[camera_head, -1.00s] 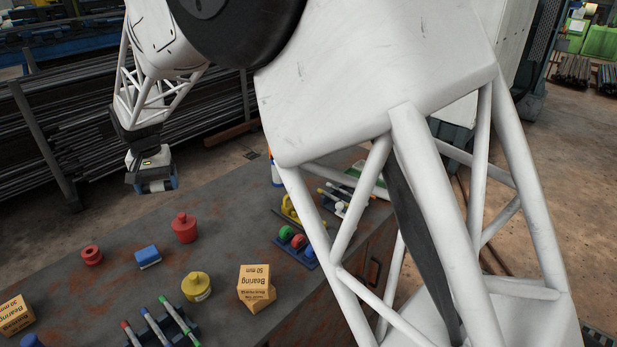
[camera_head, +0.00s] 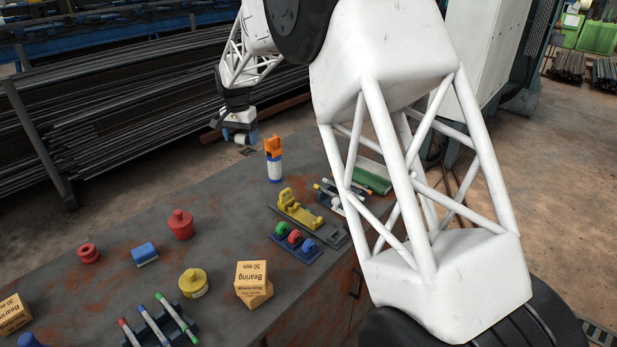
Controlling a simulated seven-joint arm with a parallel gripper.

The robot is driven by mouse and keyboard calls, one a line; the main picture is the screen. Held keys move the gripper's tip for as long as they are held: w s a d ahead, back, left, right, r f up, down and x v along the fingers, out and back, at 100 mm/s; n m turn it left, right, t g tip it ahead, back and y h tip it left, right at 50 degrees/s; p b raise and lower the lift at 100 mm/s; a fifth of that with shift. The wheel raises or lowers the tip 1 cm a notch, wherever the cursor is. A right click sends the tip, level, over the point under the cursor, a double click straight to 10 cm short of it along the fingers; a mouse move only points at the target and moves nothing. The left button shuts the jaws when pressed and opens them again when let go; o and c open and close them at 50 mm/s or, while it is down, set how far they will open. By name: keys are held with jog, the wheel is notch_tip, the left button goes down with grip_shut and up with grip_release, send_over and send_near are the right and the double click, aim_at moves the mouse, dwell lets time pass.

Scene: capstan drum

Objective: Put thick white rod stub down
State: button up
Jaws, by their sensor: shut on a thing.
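My gripper (camera_head: 241,136) is at the upper middle, raised near the far edge of the workbench (camera_head: 120,212). Its blue-tipped jaws are shut on the thick white rod stub (camera_head: 240,140), which shows small and pale between them. The stub appears clear of the bench top, in front of the dark bar racks. How far it stands above or behind the edge I cannot tell.
An orange-topped blue and white bottle (camera_head: 274,165) stands right of my gripper. The bench's back middle is bare.

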jog(key=w+d+m, duration=0.3)
jog(key=w+d, duration=0.3)
jog(key=d, duration=0.5)
jog(key=w+d+m, duration=0.2)
jog(key=w+d, duration=0.4)
jog(key=d, duration=0.5)
send_over(308, 176)
notch_tip(308, 176, down, 11)
jog(key=shift+f, duration=0.2)
jog(key=shift+w+d, duration=0.1)
jog(key=shift+f, duration=3.15)
jog(key=shift+f, duration=1.85)
jog(key=shift+f, duration=0.15)
